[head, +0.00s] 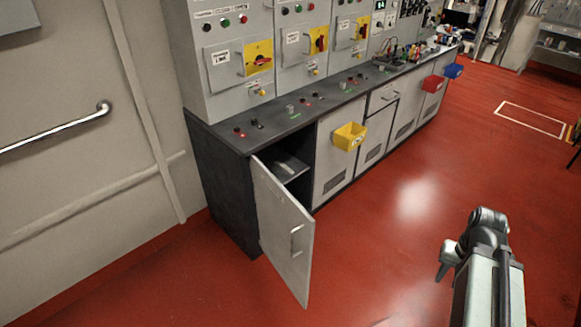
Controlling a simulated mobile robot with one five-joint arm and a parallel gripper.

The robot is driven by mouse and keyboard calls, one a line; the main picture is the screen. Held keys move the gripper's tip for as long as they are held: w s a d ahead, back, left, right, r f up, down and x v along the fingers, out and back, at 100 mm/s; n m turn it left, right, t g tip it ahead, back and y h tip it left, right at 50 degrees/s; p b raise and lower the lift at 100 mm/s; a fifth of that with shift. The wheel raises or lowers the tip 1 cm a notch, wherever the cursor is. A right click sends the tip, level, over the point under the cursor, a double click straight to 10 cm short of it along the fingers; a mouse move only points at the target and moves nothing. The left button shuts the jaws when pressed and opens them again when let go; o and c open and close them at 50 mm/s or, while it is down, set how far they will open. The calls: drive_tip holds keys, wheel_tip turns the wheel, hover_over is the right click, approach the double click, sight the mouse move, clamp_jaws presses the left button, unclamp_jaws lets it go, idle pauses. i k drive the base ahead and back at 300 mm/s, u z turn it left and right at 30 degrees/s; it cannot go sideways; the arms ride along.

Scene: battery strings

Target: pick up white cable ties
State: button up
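I cannot make out any white cable ties in the head view. My arm is at the lower right, over the red floor. What looks like my gripper (446,262) shows as a small dark and pale tip at the left of the arm, well away from the cabinets. Its fingers are too small and turned to tell whether they are open or shut. I see nothing held there.
A long grey cabinet row has a dark worktop (322,107). Its nearest door (287,233) stands open into the floor space; a shelf shows inside. A yellow bin (348,139), a red bin (432,84) and a blue bin (453,71) hang along the front. The red floor (390,230) is clear.

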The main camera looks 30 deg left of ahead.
sight(285, 168)
drive_tip(key=i, duration=2)
drive_tip(key=u, duration=1.9)
